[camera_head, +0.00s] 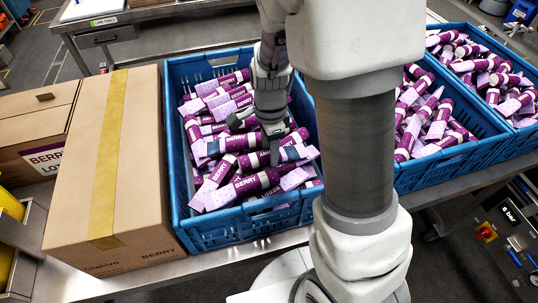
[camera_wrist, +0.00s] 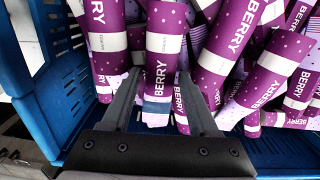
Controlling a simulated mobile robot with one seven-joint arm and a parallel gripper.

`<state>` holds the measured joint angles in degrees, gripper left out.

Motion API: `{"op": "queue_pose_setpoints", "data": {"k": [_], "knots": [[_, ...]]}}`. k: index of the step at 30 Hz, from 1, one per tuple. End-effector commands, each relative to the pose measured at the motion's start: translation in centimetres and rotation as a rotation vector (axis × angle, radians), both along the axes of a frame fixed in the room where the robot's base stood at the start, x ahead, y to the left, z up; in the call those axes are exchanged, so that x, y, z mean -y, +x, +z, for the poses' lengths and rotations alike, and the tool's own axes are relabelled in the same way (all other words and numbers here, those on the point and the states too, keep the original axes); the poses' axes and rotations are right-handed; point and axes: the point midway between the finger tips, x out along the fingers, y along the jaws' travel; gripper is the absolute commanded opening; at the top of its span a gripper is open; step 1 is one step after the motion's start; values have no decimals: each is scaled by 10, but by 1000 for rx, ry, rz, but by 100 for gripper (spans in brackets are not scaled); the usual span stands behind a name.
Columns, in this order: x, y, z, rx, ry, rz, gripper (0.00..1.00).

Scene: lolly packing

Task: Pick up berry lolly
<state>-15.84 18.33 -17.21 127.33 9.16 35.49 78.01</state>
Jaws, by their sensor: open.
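Several berry lollies, purple and pale lilac tubes marked BERRY, lie heaped in the left blue crate (camera_head: 205,235). My gripper (camera_head: 256,138) is over this heap in the head view, pointing down. In the wrist view the two dark fingers of my gripper (camera_wrist: 155,98) are apart. One berry lolly (camera_wrist: 160,70) shows in the gap between the fingers, standing nearly upright in the picture. I cannot tell whether the fingers touch it. Another berry lolly (camera_wrist: 232,40) lies tilted just to the right. My arm hides part of the crate's right side.
A closed cardboard box (camera_head: 145,170) stands directly left of the crate, with another box (camera_head: 35,130) further left. Two more blue crates of lollies, a middle one (camera_head: 430,178) and a far right one (camera_head: 520,80), stand to the right. The crate wall (camera_wrist: 60,80) is close at left in the wrist view.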

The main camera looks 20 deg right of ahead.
Motion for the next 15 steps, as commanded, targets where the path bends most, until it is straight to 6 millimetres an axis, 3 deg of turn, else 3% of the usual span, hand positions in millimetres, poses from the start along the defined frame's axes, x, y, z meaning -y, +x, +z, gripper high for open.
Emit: {"op": "queue_pose_setpoints", "data": {"k": [8, 15], "knots": [[0, 0, -5, 1, 1, 0, 60], [0, 0, -4, 1, 1, 0, 21]]}}
